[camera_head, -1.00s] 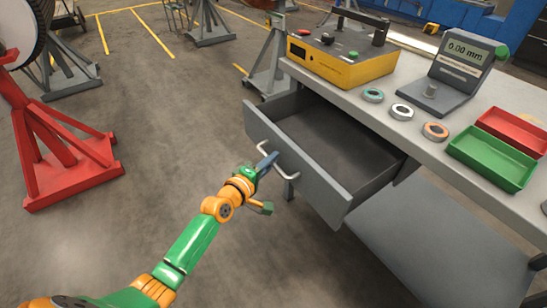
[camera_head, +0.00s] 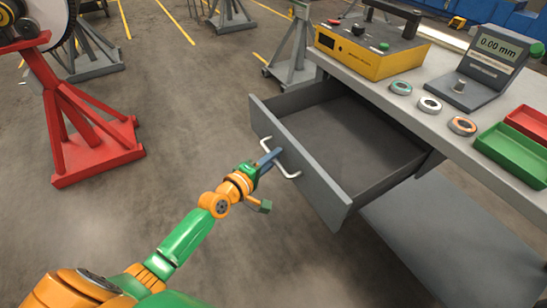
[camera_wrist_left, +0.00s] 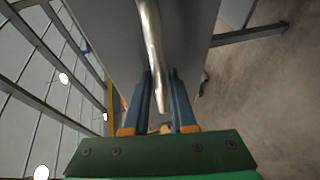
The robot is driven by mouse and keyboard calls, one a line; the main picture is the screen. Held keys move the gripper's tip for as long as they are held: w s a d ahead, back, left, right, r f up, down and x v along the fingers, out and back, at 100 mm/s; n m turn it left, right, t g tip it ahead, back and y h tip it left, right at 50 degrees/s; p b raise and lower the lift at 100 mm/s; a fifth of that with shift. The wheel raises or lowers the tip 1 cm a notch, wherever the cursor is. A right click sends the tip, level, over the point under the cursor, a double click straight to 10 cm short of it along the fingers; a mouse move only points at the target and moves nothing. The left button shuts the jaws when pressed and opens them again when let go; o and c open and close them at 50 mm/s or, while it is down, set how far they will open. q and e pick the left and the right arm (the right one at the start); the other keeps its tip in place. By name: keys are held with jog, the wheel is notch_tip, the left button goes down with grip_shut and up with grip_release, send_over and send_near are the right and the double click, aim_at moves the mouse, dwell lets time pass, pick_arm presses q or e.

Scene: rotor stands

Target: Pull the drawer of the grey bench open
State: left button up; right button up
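The grey bench (camera_head: 450,128) stands at the right in the head view. Its drawer (camera_head: 322,172) is pulled well out, and its empty interior shows. A pale bar handle (camera_head: 290,176) sits on the drawer front. My left gripper (camera_head: 268,158) is at this handle. In the left wrist view, the handle (camera_wrist_left: 151,35) runs down between the two blue fingers of my left gripper (camera_wrist_left: 161,78), which are close together around it. The fingers look shut on the bar, though the exact contact is partly hidden. My right gripper is not in view.
On the bench top are a yellow box (camera_head: 365,52), a gauge with a display (camera_head: 490,58), several rings, a green tray (camera_head: 512,152) and a red tray (camera_head: 530,122). A red stand (camera_head: 95,145) is at the left. The floor before the drawer is clear.

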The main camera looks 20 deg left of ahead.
pick_arm(q)
jog(key=p+v, duration=0.1)
jog(key=v, duration=0.6)
dwell(0.3)
jog(key=shift+a+f, duration=0.1)
jog(key=s+a+f+m+g+y+p, duration=0.15)
jog(key=s+f+m+g, duration=0.35)
jog(key=f, duration=0.5)
jog(key=s+a+f+m+g+y+p, duration=0.1)
jog(key=s+f+m+g+y+p, duration=0.15)
jog(key=s+f, duration=0.6)
jog(key=s+d+f+m+g+p, duration=0.1)
jog(key=s+d+f+m+g, duration=0.1)
jog(key=s, duration=0.9)
jog(key=s+d+f+m+g+p, duration=0.2)
jog(key=s+f+m+g, duration=0.2)
jog(key=s+f+m, duration=0.3)
jog(key=s+f, duration=0.1)
jog(key=s, duration=0.3)
jog(key=shift+f+g, duration=0.25)
jog(key=shift+g, duration=0.1)
